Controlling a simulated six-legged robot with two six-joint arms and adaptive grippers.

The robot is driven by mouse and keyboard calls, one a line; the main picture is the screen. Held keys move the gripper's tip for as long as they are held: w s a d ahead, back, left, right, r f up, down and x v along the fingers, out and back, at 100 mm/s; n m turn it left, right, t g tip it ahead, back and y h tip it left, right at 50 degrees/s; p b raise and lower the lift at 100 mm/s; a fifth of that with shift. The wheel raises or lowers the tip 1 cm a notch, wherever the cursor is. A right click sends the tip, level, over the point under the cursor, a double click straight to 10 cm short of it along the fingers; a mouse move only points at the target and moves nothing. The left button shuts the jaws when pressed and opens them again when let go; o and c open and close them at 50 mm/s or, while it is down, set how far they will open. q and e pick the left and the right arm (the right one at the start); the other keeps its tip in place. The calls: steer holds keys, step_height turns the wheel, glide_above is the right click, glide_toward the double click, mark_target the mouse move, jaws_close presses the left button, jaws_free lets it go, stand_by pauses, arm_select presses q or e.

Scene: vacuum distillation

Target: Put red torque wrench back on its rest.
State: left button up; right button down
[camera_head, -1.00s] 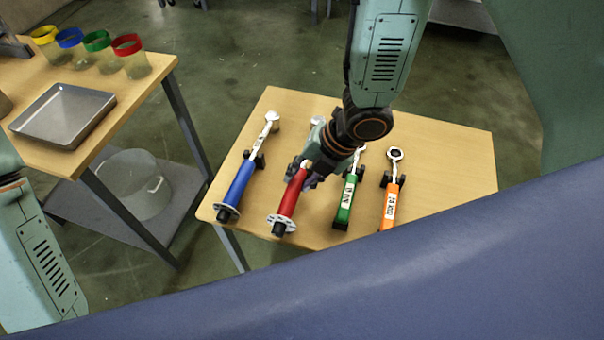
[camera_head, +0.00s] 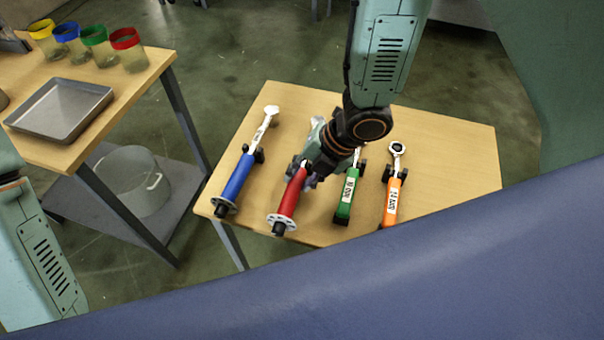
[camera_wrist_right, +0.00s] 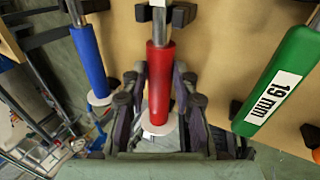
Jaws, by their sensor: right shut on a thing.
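The red torque wrench (camera_head: 290,196) lies over the small wooden table, handle toward me, between the blue and green wrenches. My right gripper (camera_head: 305,176) comes down over it and is shut on its red handle. In the right wrist view the red handle (camera_wrist_right: 160,80) runs between the gripper fingers (camera_wrist_right: 160,95), with a pale disc at its near end. Its metal shaft lines up with a black two-block rest (camera_wrist_right: 180,15); I cannot tell whether it touches. The gripper hides much of the shaft in the head view. My left gripper is out of view.
A blue wrench (camera_head: 238,178) lies left; green (camera_head: 346,197) and orange (camera_head: 391,203) wrenches lie right, close by. The right end of the small table (camera_head: 455,170) is clear. Another table at left holds a metal tray (camera_head: 60,108) and several colour-rimmed cups.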

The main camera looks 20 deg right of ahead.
steer(key=c, duration=1)
jaws_free()
steer(key=shift+o, duration=0.2)
steer(key=v, duration=1.2)
steer(key=shift+s, duration=0.1)
